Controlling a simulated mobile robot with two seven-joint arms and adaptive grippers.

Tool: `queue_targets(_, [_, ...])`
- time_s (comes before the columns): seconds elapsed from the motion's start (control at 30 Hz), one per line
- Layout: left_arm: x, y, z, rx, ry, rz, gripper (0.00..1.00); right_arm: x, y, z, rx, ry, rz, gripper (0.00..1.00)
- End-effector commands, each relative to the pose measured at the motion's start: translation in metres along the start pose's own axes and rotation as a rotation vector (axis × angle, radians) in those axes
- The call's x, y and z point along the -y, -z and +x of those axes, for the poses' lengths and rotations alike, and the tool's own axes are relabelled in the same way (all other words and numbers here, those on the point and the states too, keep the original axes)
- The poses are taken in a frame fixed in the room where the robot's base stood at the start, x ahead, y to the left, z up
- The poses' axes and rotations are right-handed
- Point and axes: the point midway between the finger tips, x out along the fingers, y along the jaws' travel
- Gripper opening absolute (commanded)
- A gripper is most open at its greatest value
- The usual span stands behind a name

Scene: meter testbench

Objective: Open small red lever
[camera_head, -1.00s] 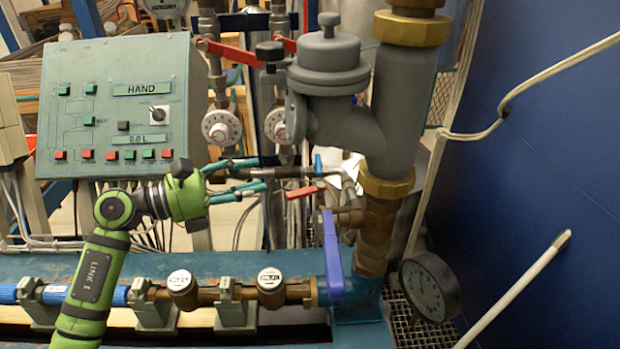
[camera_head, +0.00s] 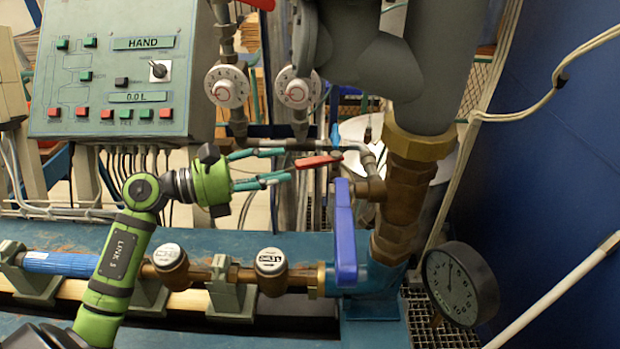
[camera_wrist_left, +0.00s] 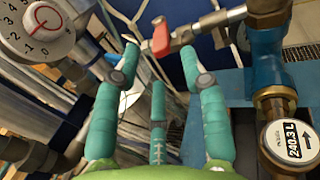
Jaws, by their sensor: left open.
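The small red lever (camera_head: 318,161) sits on a thin horizontal pipe in the middle of the head view. It also shows at the top of the left wrist view (camera_wrist_left: 161,38), between the fingertips in the picture. My left gripper (camera_head: 288,165) is open, its teal fingers pointing right at the lever's left end. In the left wrist view the spread fingers (camera_wrist_left: 159,54) stand either side of the lever's end. I cannot tell whether they touch it. The right gripper is not in view.
A large blue lever (camera_head: 344,232) hangs right of the red one. White dials (camera_head: 227,87) and another red lever (camera_head: 262,4) are above. A control panel (camera_head: 112,75) stands left. Brass meters (camera_head: 270,270) line the pipe below. A pressure gauge (camera_head: 459,284) is at right.

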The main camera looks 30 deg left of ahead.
Motion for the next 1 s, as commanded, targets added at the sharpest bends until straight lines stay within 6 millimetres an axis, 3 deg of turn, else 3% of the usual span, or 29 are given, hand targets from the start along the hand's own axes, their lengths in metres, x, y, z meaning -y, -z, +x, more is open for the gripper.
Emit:
queue_targets(0.2, [0.000, -0.003, 0.019, 0.003, 0.001, -0.001, 0.43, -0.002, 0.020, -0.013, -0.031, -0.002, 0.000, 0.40])
queue_targets(0.5, [0.000, -0.003, 0.062, 0.003, 0.000, -0.002, 0.43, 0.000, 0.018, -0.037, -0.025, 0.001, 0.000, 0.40])
queue_targets(0.9, [0.000, 0.002, 0.071, 0.000, 0.000, 0.001, 0.43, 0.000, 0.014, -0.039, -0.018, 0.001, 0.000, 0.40])
queue_targets(1.0, [0.000, 0.002, 0.071, 0.000, 0.000, 0.001, 0.03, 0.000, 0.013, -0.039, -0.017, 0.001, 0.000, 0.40])
